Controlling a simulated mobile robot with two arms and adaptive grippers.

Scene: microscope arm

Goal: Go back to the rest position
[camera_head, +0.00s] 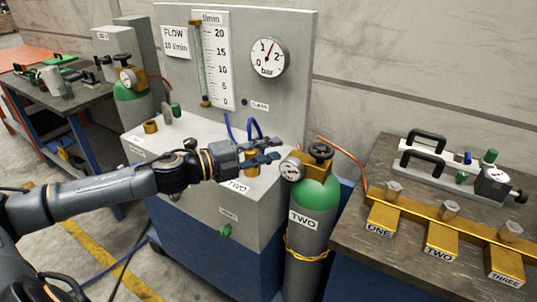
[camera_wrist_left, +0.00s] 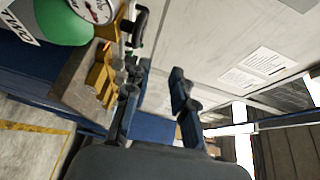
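My left gripper (camera_head: 277,148) reaches in from the left over the grey cabinet (camera_head: 205,165), in front of the flow panel. Its two fingers are apart, with nothing visible between them. In the left wrist view the gripper (camera_wrist_left: 162,72) also shows spread, empty fingers. The tips are close to the left of the dark valve knob (camera_head: 321,151) on the green-topped cylinder (camera_head: 318,195) labelled TWO; I cannot tell the exact gap. A brass fitting (camera_head: 251,165) stands just behind and below the fingers. My right gripper is not in view.
A bench (camera_head: 365,240) on the right holds a brass manifold (camera_head: 425,212) with blocks labelled ONE, TWO, THREE. A round gauge (camera_head: 269,57) is on the panel. Another green-topped cylinder (camera_head: 132,105) stands at the left. The floor (camera_head: 85,215) at lower left has free room.

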